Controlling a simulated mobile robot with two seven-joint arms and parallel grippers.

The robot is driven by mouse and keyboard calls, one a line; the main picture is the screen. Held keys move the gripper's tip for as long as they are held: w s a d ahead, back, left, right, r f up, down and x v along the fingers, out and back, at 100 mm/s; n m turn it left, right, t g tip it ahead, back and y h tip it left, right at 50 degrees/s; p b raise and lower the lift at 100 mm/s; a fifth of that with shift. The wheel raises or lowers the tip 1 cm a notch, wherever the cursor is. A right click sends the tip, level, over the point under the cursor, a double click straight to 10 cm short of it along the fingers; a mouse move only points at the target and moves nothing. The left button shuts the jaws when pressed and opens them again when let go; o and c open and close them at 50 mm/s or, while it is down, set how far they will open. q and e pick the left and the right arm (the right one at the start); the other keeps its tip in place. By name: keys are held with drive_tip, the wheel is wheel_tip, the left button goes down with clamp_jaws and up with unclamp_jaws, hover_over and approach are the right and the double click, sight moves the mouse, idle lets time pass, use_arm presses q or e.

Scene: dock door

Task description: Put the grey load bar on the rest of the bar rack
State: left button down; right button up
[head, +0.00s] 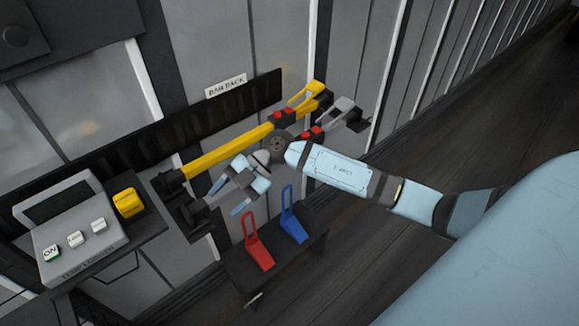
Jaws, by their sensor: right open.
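The grey load bar shows its grey lever handle (341,108), red buttons and a black foot at its upper right end. It lies in front of and roughly parallel to a yellow bar (235,146). My right arm and gripper hide most of its middle. The bar rack, under its "BAR RACK" label (226,86), is on the wall behind. I cannot tell whether the grey bar bears on its rest. My right gripper (225,200) is open, its fingers near the lower left part of the grey bar, with no clear grip. My left gripper is not in view.
A red-handled piece (258,250) and a blue-handled piece (292,226) stand on a dark low shelf below my gripper. Dark floor (480,140) lies open at the right.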

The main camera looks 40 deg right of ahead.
drive_tip(key=s+a+r+m+t+y, duration=0.2)
drive_tip(key=s+a+m+t+y, duration=0.15)
drive_tip(key=t+y, duration=0.25)
drive_tip(key=s+d+f+m+t+h, duration=0.2)
drive_tip(key=s+d+f+m+h, duration=0.1)
drive_tip(key=s+f+m+h, duration=0.4)
drive_tip(key=s+d+f+m+t+h, duration=0.3)
drive_tip(key=s+f+m+h, duration=0.5)
drive_tip(key=f+m, duration=0.3)
wheel_tip(320, 180, down, 2)
drive_tip(key=shift+d+f, duration=0.2)
drive_tip(key=shift+d, duration=0.4)
